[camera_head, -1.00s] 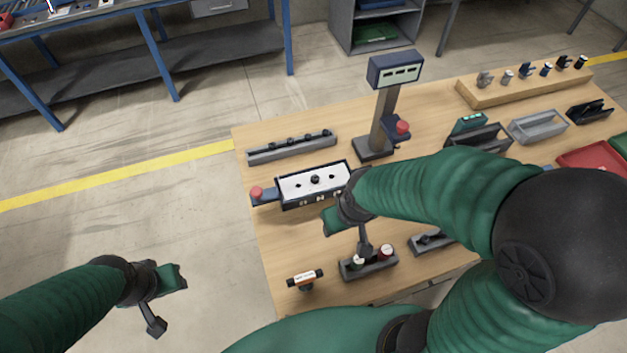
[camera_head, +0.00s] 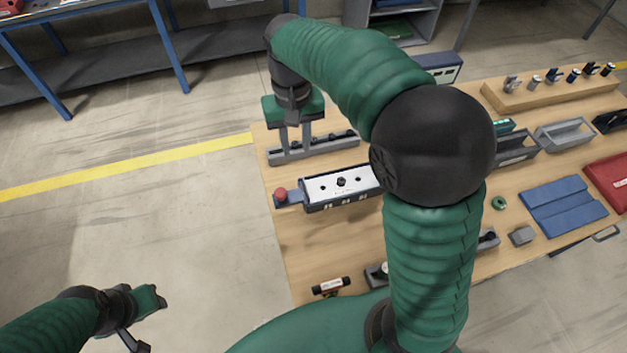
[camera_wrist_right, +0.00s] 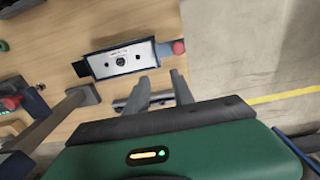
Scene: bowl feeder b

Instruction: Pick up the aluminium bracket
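I cannot single out the aluminium bracket for certain. My right gripper (camera_head: 294,151) is at the long grey rail (camera_head: 342,145) with small dark parts along it, at the table's back left. Its two fingers are apart in the head view, and in the right wrist view (camera_wrist_right: 162,84) they stand apart over the rail (camera_wrist_right: 122,103). No part is clearly seen held between them. Contact with the rail cannot be told. My left gripper (camera_head: 135,345) hangs over the floor left of the table, cut by the bottom edge. A small grey block (camera_head: 522,236) lies at the front right.
A white-topped box (camera_head: 335,186) with a red button (camera_head: 280,195) stands just in front of the rail. A wooden rack (camera_head: 550,90), a grey bin (camera_head: 564,135), a blue mat (camera_head: 562,206) and a red tray (camera_head: 610,180) are on the right. My right arm hides the table's middle.

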